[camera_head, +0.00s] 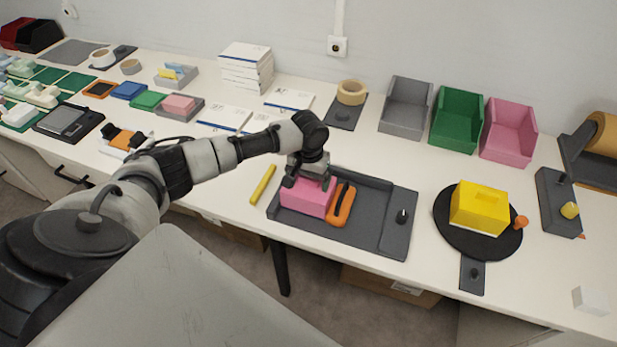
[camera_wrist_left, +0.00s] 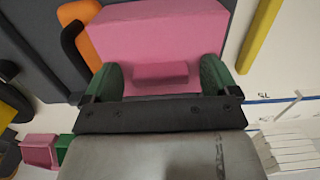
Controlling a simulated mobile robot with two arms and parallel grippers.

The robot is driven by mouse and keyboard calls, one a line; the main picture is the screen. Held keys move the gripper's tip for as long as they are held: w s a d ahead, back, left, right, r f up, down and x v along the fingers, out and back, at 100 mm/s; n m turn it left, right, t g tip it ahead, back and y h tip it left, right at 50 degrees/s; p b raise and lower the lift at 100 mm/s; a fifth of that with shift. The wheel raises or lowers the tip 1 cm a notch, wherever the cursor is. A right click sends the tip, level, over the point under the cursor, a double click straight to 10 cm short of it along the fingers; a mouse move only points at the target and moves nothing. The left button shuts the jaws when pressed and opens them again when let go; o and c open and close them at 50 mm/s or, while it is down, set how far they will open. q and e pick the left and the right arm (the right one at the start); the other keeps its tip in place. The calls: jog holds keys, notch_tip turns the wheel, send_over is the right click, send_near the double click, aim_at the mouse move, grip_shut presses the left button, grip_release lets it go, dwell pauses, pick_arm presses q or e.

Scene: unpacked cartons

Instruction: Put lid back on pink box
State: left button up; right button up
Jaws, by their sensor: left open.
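A pink box-shaped piece (camera_head: 304,199) sits in the dark grey tray (camera_head: 371,236), beside an orange-and-black tool (camera_head: 341,204). In the left wrist view it (camera_wrist_left: 150,35) fills the upper middle, with a darker pink bar or recess between the fingers. I cannot tell whether it is the lid, the box or both. My left gripper (camera_head: 308,182) is over it, open, with green-padded fingertips (camera_wrist_left: 160,82) on either side of the bar. Whether they touch it is unclear. An open pink bin (camera_head: 510,133) stands at the back right. My right gripper is out of view.
A yellow block (camera_head: 478,208) sits on a black round stand (camera_head: 451,232) to the right. Green (camera_head: 457,118) and grey (camera_head: 405,106) bins stand at the back. A yellow stick (camera_head: 263,184) lies left of the tray. Bare table lies between tray and stand.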

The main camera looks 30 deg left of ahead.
pick_arm(q)
notch_tip(320, 180, up, 11)
jog(key=shift+b, duration=0.45)
jog(key=shift+f, duration=0.15)
